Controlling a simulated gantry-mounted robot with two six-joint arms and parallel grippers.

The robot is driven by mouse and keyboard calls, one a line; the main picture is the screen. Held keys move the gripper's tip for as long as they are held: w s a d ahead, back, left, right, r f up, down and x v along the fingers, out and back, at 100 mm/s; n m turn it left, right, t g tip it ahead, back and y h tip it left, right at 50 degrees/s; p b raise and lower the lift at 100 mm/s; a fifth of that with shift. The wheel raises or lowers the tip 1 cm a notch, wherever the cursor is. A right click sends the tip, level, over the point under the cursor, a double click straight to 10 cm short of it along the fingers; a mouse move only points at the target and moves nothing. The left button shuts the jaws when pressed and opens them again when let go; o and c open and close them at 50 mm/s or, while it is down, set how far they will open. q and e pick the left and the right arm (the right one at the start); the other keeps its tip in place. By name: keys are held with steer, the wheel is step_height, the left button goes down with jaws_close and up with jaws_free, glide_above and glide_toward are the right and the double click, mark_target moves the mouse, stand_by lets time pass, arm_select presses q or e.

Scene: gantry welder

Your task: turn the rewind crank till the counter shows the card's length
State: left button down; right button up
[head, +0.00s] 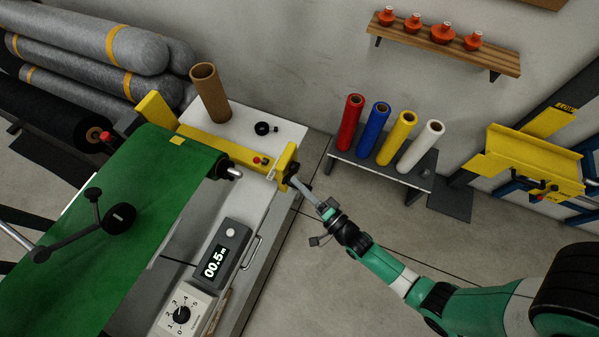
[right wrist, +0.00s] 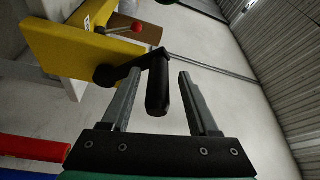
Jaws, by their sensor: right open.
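The rewind crank is a black arm (right wrist: 122,72) with a black handle (right wrist: 157,88), mounted on a yellow end plate (right wrist: 65,42). In the head view the yellow plate (head: 285,162) stands at the end of the roller. My right gripper (head: 300,186) reaches it from the lower right. In the right wrist view its fingers (right wrist: 160,76) are open, with the crank handle between them; the right finger is clear of the handle, and contact on the left is unclear. The counter (head: 214,262) reads 00.5 m. I cannot make out a length card. My left gripper is out of view.
Green fabric (head: 150,185) runs over the machine, with a black wheel (head: 119,217) on it. A dial box (head: 182,314) sits below the counter. A cardboard tube (head: 209,93) stands behind. Coloured rolls (head: 400,137) stand on a low bench at the right.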

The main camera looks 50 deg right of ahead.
steer(key=s+a+f, duration=0.1)
steer(key=s, duration=1)
steer(key=shift+a, duration=0.15)
